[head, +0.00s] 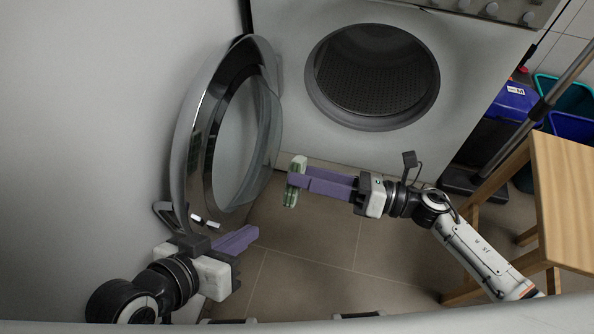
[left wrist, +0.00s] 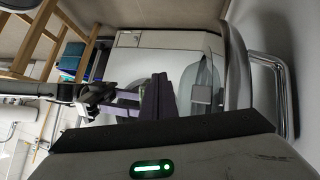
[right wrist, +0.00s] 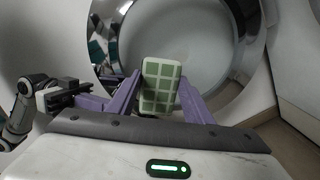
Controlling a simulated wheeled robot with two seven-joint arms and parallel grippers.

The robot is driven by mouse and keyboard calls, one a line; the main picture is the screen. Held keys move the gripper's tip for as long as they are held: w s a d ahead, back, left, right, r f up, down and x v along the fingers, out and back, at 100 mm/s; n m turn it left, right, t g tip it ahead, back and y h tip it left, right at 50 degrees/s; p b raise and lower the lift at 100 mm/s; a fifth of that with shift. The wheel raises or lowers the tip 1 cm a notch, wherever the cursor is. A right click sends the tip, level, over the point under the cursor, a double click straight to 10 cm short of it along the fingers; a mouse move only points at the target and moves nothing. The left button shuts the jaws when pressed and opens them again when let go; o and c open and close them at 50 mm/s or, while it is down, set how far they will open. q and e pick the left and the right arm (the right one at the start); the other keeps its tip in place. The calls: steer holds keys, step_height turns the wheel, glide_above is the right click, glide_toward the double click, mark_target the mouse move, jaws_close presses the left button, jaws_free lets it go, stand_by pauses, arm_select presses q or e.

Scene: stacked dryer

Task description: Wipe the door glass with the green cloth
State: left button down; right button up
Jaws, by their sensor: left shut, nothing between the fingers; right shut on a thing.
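The round dryer door (head: 183,140) stands open at the left of the head view, its clear glass (head: 236,150) inside a shiny ring. My right gripper (head: 298,182) is shut on the green checked cloth (head: 291,192), which looks like a small folded pad. In the right wrist view the cloth (right wrist: 160,84) is between the purple fingers, in front of the door glass (right wrist: 180,45). I cannot tell whether it touches the glass. My left gripper (head: 240,238) is shut and empty, low beside the door's lower edge; its fingers (left wrist: 160,97) show in the left wrist view.
The dryer drum opening (head: 373,75) is behind and right of the door. A wooden stool (head: 565,195) stands at the right, with blue and green bins (head: 568,124) and a pole (head: 552,95) behind it. Tiled floor (head: 315,235) lies open between the arms.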

steer(key=shift+d, duration=0.25)
steer(key=v, duration=0.2)
steer(key=shift+s+d, duration=0.2)
steer(key=shift+d, duration=0.15)
steer(key=shift+w+a, duration=0.1)
stand_by(0.4)
